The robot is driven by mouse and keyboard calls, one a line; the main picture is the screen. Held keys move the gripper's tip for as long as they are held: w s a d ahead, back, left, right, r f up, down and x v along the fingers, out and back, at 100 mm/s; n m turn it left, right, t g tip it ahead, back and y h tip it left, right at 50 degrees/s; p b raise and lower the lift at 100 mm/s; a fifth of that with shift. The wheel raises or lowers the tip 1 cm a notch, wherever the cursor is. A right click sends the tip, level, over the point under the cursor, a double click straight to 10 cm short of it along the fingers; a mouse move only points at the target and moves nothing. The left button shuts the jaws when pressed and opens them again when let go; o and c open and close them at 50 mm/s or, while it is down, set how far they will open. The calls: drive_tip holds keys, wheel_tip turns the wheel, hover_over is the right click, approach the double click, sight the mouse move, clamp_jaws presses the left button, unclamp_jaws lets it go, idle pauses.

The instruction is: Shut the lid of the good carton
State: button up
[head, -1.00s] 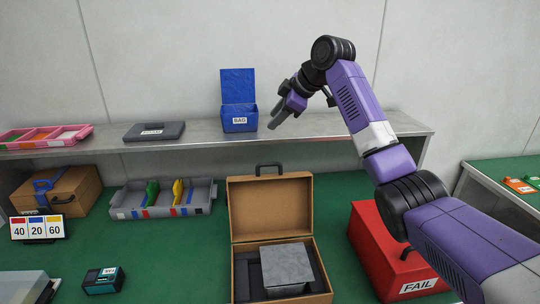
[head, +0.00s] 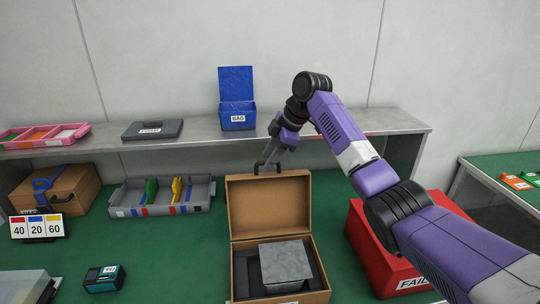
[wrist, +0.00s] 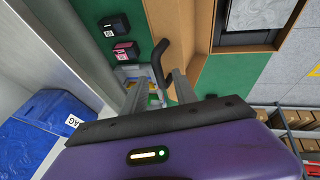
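The open tan carton (head: 238,276) stands on the green bench with its lid (head: 268,205) upright at the back. A dark handle (head: 257,168) sits on the lid's top edge. A grey block (head: 285,263) lies inside the carton. My gripper (head: 271,157) is just above and behind the lid, by the handle. In the wrist view the fingers (wrist: 158,88) are apart, and the handle (wrist: 159,60) shows in line with the gap between them. I cannot tell whether they touch it.
A red FAIL box (head: 374,256) stands right of the carton, under my arm. A grey divided tray (head: 162,209) and a closed carton with a blue strap (head: 78,190) are to the left. The shelf (head: 205,136) behind holds a blue BAG box (head: 238,108).

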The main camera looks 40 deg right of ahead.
drive_tip(key=shift+f, duration=0.15)
clamp_jaws()
idle(1.4)
